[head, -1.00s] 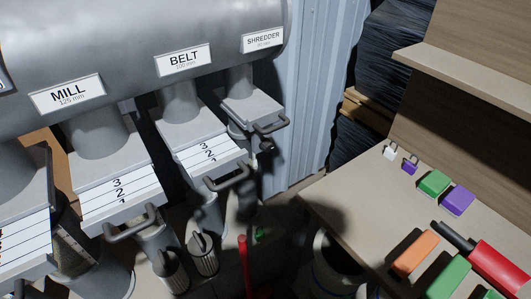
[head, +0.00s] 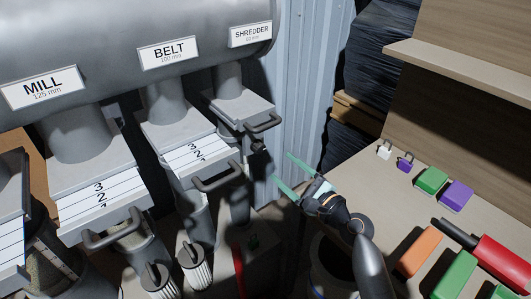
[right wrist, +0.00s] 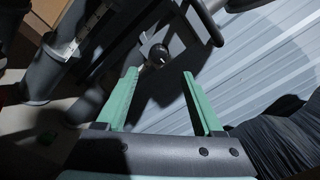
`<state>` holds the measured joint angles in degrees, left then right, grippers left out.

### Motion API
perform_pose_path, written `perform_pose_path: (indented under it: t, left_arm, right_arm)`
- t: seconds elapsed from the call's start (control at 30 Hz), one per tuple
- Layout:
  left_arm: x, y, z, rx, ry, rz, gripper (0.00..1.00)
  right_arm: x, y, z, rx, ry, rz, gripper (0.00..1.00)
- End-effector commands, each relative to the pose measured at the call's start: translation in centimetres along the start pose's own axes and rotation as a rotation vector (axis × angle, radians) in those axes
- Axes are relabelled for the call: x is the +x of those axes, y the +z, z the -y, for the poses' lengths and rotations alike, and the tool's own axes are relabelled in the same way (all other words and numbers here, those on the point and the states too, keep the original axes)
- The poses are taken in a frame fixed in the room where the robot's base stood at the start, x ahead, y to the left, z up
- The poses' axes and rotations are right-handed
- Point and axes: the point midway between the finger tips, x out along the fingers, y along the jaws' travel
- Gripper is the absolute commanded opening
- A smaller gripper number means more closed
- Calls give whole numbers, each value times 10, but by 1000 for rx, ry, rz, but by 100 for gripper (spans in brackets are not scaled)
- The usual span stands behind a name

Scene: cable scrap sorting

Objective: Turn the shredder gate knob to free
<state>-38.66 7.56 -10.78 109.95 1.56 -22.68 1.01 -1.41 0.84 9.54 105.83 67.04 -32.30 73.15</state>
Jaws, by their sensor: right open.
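The shredder gate (head: 240,106) is a grey slide box under the pipe labelled SHREDDER (head: 251,34), with a dark bar handle (head: 264,123) at its front. The small dark gate knob (head: 257,144) sits just below that handle. In the right wrist view the knob (right wrist: 158,54) is a round black cap with a short white mark, just beyond the fingertips and roughly between them. My right gripper (head: 283,170) has green fingers spread apart and empty, to the right of the knob and a little lower. It also shows in the right wrist view (right wrist: 159,74). My left gripper is out of view.
The belt gate (head: 190,152) and mill gate (head: 95,195), with their handles, stand to the left. A corrugated wall (head: 308,90) is behind. The bench (head: 375,180) at right holds padlocks, coloured blocks and a red tool (head: 497,262).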

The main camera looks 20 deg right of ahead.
Motion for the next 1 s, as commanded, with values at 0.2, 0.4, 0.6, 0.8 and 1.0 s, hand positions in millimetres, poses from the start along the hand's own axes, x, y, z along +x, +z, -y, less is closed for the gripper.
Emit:
perform_pose_path:
  t: [0.2,0.4,0.6,0.8,1.0]
  left_arm:
    - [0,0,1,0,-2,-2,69]
    - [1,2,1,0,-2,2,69]
    - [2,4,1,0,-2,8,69]
    - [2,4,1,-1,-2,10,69]
    - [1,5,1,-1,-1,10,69]
  right_arm:
    - [45,1,0,-1,0,2,69]
    - [73,0,0,-3,0,0,69]
    - [85,0,-1,-4,2,-1,69]
    - [86,0,-1,-4,2,-2,69]
    - [86,0,-1,-4,2,-2,55]
